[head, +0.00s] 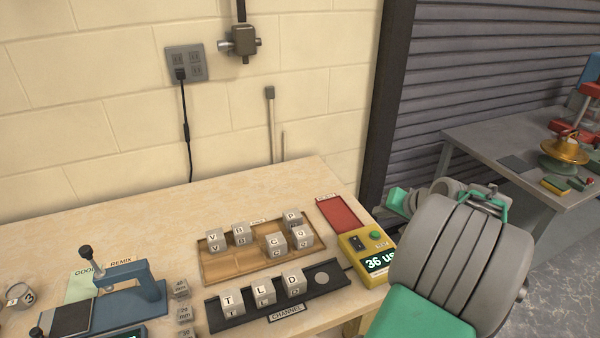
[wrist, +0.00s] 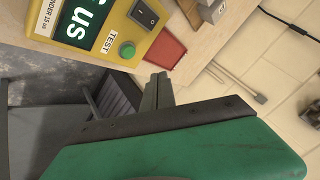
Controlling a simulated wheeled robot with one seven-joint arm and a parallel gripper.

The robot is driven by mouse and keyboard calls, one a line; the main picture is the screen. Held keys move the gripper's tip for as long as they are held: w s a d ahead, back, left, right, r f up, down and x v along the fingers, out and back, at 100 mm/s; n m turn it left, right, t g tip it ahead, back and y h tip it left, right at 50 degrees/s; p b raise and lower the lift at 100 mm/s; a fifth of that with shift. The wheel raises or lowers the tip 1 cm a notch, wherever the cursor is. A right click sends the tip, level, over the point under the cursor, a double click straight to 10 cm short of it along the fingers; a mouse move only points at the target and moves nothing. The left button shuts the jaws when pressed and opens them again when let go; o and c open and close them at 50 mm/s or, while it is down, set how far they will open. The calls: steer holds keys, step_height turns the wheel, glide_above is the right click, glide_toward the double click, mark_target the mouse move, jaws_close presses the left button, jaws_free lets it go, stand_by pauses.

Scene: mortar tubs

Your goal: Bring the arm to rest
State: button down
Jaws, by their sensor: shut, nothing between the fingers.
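My gripper (wrist: 158,92) shows in the wrist view. Its fingers are together with nothing between them, beside the red tray and the yellow tester. My arm's grey and green links fill the lower right of the head view, in front of the bench's right end. They hide part of what lies behind, and the fingers cannot be made out clearly there. The arm is raised and bent beside the bench, holding nothing.
The yellow tester (head: 367,255) reads 36 us at the bench's right end. Near it are a red tray (head: 341,214), a wooden tray (head: 215,267) of lettered cubes and a black channel rack (head: 240,317) with several cubes. A blue press (head: 150,288) stands left. A grey table (head: 490,137) stands right.

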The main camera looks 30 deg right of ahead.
steer(key=w+a+r+n+g, duration=0.1)
steer(key=w+a+n+g, duration=0.15)
steer(key=a, duration=0.95)
steer(key=w+a+n+g, duration=0.1)
steer(key=a+n, duration=0.2)
steer(key=a, duration=0.8)
steer(key=s+a+f+n+g, duration=0.1)
steer(key=s+a+n+g, duration=0.1)
steer(key=s+a, duration=0.9)
steer(key=a+n, duration=0.1)
steer(key=a, duration=0.1)
steer(key=shift+s+a+n, duration=0.3)
steer(key=shift+n, duration=0.05)
